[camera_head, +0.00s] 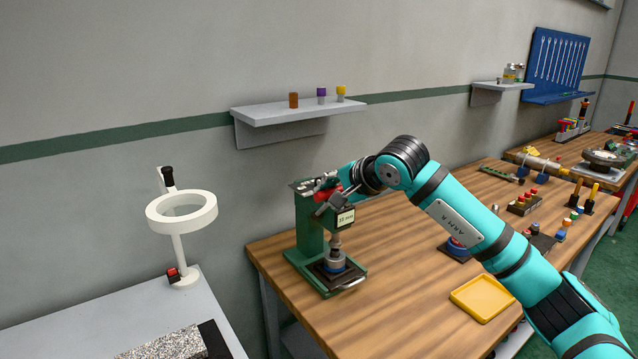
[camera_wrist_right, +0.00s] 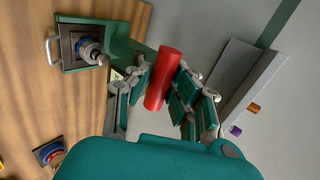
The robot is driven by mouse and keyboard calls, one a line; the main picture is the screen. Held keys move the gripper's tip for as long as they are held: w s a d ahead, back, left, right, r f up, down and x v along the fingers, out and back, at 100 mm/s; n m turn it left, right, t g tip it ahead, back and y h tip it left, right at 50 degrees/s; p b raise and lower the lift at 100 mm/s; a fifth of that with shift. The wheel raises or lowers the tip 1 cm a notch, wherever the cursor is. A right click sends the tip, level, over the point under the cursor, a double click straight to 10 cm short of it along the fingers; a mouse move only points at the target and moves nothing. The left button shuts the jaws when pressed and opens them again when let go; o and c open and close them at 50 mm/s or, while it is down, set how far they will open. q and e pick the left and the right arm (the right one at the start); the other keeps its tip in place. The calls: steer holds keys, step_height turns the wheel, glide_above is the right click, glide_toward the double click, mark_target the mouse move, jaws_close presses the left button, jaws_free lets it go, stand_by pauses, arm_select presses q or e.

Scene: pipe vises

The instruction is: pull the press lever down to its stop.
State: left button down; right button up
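The green press (camera_head: 311,236) stands near the left end of the wooden bench, with a small label on its head and a ram above a dark base plate. Its base also shows in the right wrist view (camera_wrist_right: 70,50). The red grip of the press lever (camera_head: 325,194) is at the height of the press head. In the right wrist view the red grip (camera_wrist_right: 162,78) lies between the finger pads. My right gripper (camera_wrist_right: 164,68) looks closed on it, with pads against both sides. In the head view my right gripper (camera_head: 320,186) partly hides the lever. My left gripper is out of view.
A yellow tray (camera_head: 482,298) and a dark fixture (camera_head: 455,248) are on the wooden bench (camera_head: 390,290), right of the press. A wall shelf (camera_head: 300,112) with small bottles is above the press. A white ring magnifier (camera_head: 182,213) stands on the grey table at left.

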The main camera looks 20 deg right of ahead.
steer(key=o, duration=0.4)
steer(key=shift+s, duration=0.1)
steer(key=shift+c, duration=0.2)
steer(key=shift+r, duration=0.1)
